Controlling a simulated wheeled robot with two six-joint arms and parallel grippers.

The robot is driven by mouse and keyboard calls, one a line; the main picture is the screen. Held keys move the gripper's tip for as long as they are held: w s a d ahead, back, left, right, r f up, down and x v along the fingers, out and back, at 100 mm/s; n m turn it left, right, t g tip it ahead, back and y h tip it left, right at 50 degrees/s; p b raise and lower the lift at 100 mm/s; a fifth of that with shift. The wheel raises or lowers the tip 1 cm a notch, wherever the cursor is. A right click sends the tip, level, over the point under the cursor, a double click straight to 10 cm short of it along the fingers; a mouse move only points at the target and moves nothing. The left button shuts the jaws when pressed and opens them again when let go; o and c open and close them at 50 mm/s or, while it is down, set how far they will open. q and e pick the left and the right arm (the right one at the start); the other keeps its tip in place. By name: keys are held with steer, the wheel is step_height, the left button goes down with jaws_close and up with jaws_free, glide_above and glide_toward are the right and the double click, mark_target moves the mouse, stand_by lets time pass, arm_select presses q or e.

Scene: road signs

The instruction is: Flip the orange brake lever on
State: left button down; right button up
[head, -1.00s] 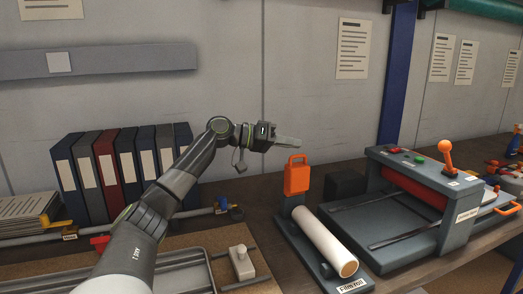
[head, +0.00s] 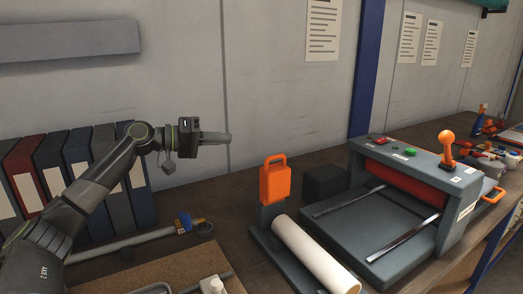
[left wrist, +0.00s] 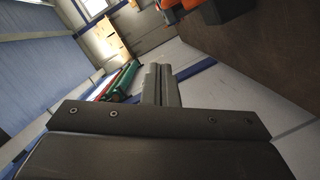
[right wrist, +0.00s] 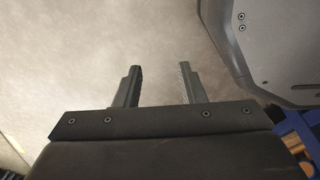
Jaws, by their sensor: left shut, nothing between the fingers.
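Two orange parts could be the brake lever. One is an upright orange piece with a loop handle (head: 275,181), on a stand at the end of the white film roll (head: 316,253). The other is an orange ball-topped lever (head: 447,149) standing upright on the red-roller machine (head: 405,170). I cannot tell which one the task names. My left gripper (head: 226,138) is shut and empty, raised above and left of the looped piece, apart from it. Its closed fingers show in the left wrist view (left wrist: 161,85). My right gripper (right wrist: 161,85) is open and empty over a plain pale surface.
A black box (head: 325,181) stands between the looped piece and the machine. Binders (head: 78,160) stand at the left, behind a grey rod with a blue end (head: 184,224). A tray corner and a pale block (head: 212,285) lie at the front. Smaller items crowd the far right.

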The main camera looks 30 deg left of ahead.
arm_select(q)
steer(key=w+d+f+p, duration=0.1)
steer(key=w+d, duration=0.1)
steer(key=d, duration=0.1)
steer(key=w+d+f+p, duration=0.1)
steer(key=w+d+p, duration=0.1)
steer(key=d, duration=0.1)
steer(key=w+d+f+p, duration=0.1)
steer(key=w+d+p, duration=0.1)
steer(key=d, duration=0.1)
steer(key=shift+f, duration=0.2)
steer(key=shift+d+f, duration=0.1)
steer(key=shift+f, duration=0.05)
stand_by(0.4)
